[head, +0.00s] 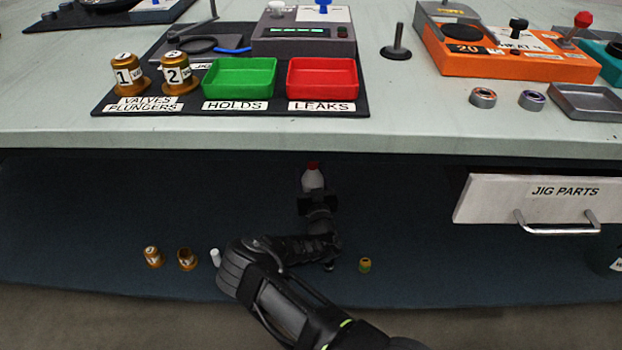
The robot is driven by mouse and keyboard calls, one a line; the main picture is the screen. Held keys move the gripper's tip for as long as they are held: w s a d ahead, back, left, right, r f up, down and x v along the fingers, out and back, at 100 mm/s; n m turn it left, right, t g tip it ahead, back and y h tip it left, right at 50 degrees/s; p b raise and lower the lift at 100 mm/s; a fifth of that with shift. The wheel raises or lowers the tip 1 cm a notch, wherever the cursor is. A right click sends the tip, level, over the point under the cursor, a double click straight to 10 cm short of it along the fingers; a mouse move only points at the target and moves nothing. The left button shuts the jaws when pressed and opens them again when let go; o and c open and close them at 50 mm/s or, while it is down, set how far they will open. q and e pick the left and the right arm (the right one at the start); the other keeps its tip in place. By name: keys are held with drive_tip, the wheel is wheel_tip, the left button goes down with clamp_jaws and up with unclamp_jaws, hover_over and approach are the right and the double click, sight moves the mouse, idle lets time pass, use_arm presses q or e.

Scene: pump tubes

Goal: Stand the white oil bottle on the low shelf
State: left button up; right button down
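The white oil bottle (313,180) with a red cap is upright under the bench top, over the dark blue low shelf (90,215). My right gripper (317,199) reaches in from the front and is right at the bottle. The gripper hides the lower part of the bottle, so I cannot see its base or whether it touches the shelf. The fingers are too dark and small to tell whether they are closed on the bottle. My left gripper is not in view.
Brass parts (153,257), a small white cylinder (215,258) and a yellow-green part (365,265) stand near the shelf's front. The bench top edge (230,140) overhangs it. The JIG PARTS drawer (500,205) juts out at right.

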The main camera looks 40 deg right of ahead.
sight(313, 187)
drive_tip(key=shift+r, duration=0.1)
drive_tip(key=shift+c, duration=2)
unclamp_jaws()
drive_tip(key=shift+f, duration=0.2)
drive_tip(key=r+p+v, duration=0.1)
drive_tip(key=p+v, duration=0.2)
drive_tip(key=v, duration=0.4)
drive_tip(key=shift+s+f, duration=0.25)
drive_tip(key=shift+f, duration=0.15)
drive_tip(key=shift+a+r+p, duration=0.1)
drive_tip(key=shift+p, duration=0.2)
